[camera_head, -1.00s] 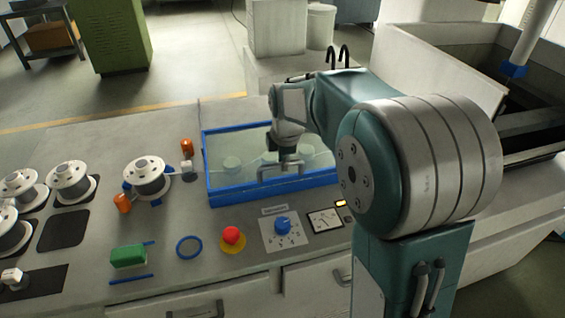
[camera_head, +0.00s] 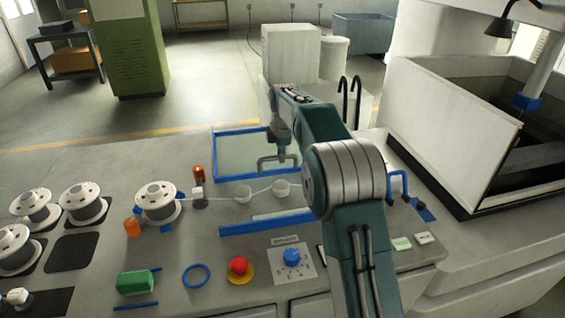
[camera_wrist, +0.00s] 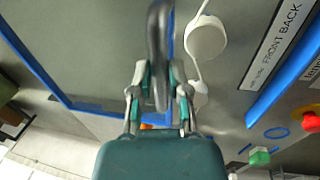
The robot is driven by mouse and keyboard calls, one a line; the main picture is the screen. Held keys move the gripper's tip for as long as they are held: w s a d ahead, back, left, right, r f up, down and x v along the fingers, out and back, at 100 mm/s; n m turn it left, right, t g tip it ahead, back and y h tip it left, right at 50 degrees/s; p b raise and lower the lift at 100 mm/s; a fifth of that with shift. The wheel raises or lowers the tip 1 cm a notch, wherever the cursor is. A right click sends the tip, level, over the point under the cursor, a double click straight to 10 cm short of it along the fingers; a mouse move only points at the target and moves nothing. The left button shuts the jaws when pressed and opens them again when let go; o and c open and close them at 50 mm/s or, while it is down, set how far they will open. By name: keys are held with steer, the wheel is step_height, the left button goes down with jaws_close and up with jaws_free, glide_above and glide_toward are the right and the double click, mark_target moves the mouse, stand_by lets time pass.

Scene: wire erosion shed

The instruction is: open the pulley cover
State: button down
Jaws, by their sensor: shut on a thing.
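The pulley cover, a clear panel in a blue frame (camera_head: 240,131), is displaced at the back of the pulley bay; whether it is slid back or tilted up I cannot tell for certain. Its grey bar handle (camera_head: 276,168) is on the near side. My gripper (camera_head: 280,148) is shut on this handle, which also shows between the fingers in the wrist view (camera_wrist: 157,50). Two white pulleys (camera_head: 243,194) with a wire running to them lie uncovered in front of it. The blue front rail (camera_head: 262,224) of the bay stays on the bench.
White wire spools (camera_head: 158,199) stand at left. A red button (camera_head: 239,265), a blue knob (camera_head: 291,256) and a green block (camera_head: 136,282) are along the front. A large white-walled tank (camera_head: 450,130) stands at right.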

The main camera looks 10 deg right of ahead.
steer(key=shift+w+d, duration=0.15)
steer(key=shift+w, duration=1.2)
steer(key=shift+w+d, duration=0.1)
steer(key=shift+w, duration=1.25)
steer(key=c, duration=0.6)
jaws_free()
steer(key=shift+d, duration=0.1)
steer(key=shift+r, duration=0.1)
steer(key=shift+a+r, duration=0.25)
steer(key=shift+r, duration=0.1)
step_height(320, 180, up, 6)
steer(key=s, duration=0.1)
steer(key=shift+s+d+r, duration=0.15)
steer(key=shift+d+r, duration=0.05)
